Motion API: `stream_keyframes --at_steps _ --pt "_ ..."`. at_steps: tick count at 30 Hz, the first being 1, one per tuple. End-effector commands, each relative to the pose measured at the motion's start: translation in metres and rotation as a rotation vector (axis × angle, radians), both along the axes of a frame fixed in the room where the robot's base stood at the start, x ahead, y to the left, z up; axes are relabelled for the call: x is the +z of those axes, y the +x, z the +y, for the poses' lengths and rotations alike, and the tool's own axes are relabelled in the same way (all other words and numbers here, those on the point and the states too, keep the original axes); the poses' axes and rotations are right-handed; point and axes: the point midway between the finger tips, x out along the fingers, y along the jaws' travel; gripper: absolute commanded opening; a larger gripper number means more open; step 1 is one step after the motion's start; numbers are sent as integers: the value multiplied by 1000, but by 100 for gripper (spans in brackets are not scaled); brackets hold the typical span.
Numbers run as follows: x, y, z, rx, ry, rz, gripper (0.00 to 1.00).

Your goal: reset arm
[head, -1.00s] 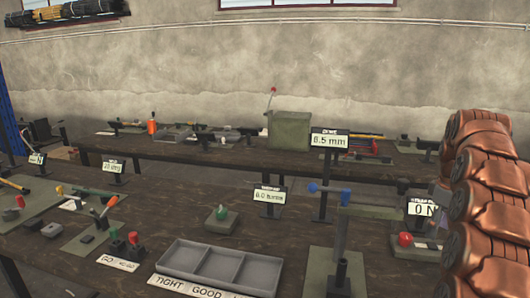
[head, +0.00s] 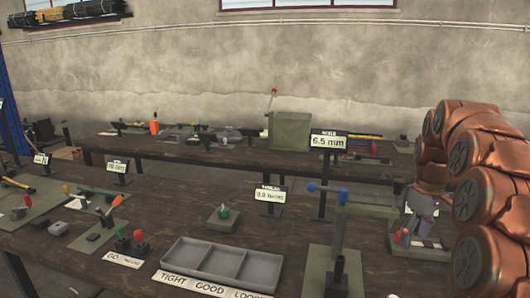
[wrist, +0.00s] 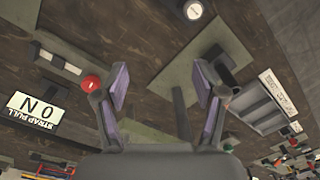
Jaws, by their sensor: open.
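My gripper (wrist: 163,95) is open and empty in the wrist view, its two purple-padded fingers spread apart above the dark bench. In the head view my gripper (head: 424,226) hangs at the right, below my copper-coloured arm, with one purple pad showing. It is to the right of the green press frame (head: 370,211). In the wrist view a red knob (wrist: 92,82) shows beside the left finger. Nothing is held between the fingers.
A grey three-part tray (head: 222,263) lies on the near bench, labelled tight, good, loose. A green box (head: 289,131) and a 6.5 mm display (head: 328,141) stand towards the back. A strap pull sign (wrist: 33,111) shows left in the wrist view.

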Motion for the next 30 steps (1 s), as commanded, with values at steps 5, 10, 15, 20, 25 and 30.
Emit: stream_keyframes --at_steps 5,10,15,20,25,30 --pt "9 -35 42 -39 5 21 70" --pt "11 -70 77 -83 3 35 70" --pt "9 -111 107 -133 -3 54 70" --pt "3 -152 131 -186 -10 74 70" --pt "-6 -198 151 -248 -21 88 70" --pt "-20 -247 167 -317 -37 109 70"
